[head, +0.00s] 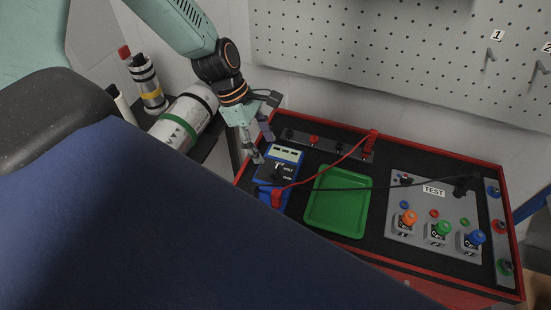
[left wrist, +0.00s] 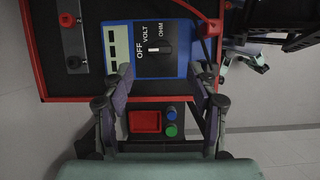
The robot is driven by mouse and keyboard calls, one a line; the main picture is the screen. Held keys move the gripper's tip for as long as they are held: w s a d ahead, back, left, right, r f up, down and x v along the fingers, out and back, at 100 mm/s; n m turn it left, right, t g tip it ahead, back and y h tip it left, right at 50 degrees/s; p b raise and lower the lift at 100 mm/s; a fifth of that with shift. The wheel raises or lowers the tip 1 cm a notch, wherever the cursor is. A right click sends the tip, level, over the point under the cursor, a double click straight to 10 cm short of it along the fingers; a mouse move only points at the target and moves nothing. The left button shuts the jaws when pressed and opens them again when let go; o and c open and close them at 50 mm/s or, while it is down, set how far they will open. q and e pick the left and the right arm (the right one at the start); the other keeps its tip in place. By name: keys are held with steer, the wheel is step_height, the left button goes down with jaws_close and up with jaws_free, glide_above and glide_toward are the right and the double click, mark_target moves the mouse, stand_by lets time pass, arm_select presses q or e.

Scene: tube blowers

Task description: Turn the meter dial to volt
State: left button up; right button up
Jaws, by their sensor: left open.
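The blue meter (head: 277,172) lies on the black panel at the left end of the red-rimmed bench, left of the green tray. In the left wrist view the meter (left wrist: 174,65) shows its black dial (left wrist: 140,49) with labels OFF, VOLT and OHM around it. My left gripper (head: 262,148) is open just above the meter's upper left side. In the left wrist view the fingers of my left gripper (left wrist: 158,85) are spread either side of the meter's near edge, with nothing between them.
A green tray (head: 338,200) lies right of the meter. Red and black leads cross over it. A TEST panel (head: 433,190) with coloured knobs stands further right. White cylinders (head: 186,120) are at the left. A pegboard (head: 400,60) rises behind.

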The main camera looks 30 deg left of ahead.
mark_target(275, 169)
arm_select(q)
steer(key=shift+d+b+x, duration=0.25)
steer(key=shift+b+x, duration=0.55)
steer(key=shift+x, duration=0.45)
step_height(275, 169, down, 4)
steer(key=b, duration=0.3)
steer(key=shift+r, duration=0.15)
steer(key=shift+d+f+b, duration=0.3)
steer(key=shift+d+b, duration=0.05)
steer(key=shift+d, duration=0.3)
steer(key=shift+w+d+f, duration=0.15)
steer(key=shift+d, duration=0.1)
steer(key=shift+a+f, duration=0.15)
steer(key=shift+a, duration=0.3)
steer(key=shift+d, duration=0.2)
steer(key=shift+c, duration=1.2)
steer(key=shift+d, duration=0.2)
steer(key=c, duration=0.3)
steer(key=shift+a, duration=0.15)
steer(key=c, duration=0.6)
